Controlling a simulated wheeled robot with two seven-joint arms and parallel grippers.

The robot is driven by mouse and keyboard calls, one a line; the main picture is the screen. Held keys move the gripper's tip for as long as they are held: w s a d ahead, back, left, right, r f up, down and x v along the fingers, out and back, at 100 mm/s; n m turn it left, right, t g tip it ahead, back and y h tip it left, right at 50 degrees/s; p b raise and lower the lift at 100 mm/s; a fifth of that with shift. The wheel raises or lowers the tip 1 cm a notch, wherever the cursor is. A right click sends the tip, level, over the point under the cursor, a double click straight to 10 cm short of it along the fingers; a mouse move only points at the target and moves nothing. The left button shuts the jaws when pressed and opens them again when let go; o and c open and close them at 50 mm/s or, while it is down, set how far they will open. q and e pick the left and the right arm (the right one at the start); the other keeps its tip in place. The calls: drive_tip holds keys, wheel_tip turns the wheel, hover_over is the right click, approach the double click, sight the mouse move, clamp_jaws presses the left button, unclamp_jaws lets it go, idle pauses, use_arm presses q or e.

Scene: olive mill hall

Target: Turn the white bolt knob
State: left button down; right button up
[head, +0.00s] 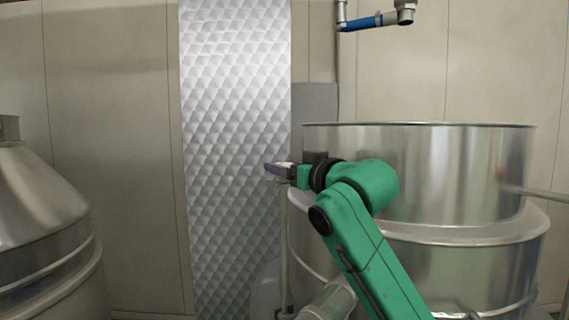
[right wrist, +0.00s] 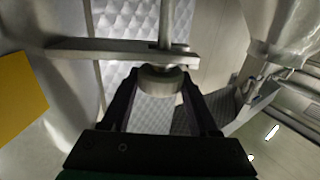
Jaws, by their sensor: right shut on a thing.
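The white bolt knob (right wrist: 162,80) shows in the right wrist view as a pale round piece at the lower end of a metal rod. The rod passes by a flat metal bar. My right gripper (right wrist: 160,88) has its two dark fingers on either side of the knob, shut on it. In the head view my right gripper (head: 279,170) is at the left edge of the big steel tank, in front of the quilted metal panel. The knob is too small there to tell apart from the fingers. My left gripper is not in view.
A large round steel tank (head: 465,180) stands right behind my green right arm. A thin upright post (head: 284,245) stands below the gripper. A cone-topped steel vessel (head: 35,210) is at the left. The quilted panel (head: 232,100) has open space before it.

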drive_tip(key=n+g+y, duration=0.1)
drive_tip(key=n+g+y+p, duration=0.1)
drive_tip(key=n+g+y, duration=0.1)
drive_tip(key=shift+w+f+y, duration=0.15)
drive_tip(key=shift+y, duration=0.15)
drive_tip(key=shift+f+n+g+y, duration=0.15)
drive_tip(key=shift+n+g+y, duration=0.5)
drive_tip(key=shift+g, duration=0.25)
drive_tip(key=shift+a+f, duration=0.1)
drive_tip(key=o, duration=1.4)
drive_tip(key=shift+w, duration=0.1)
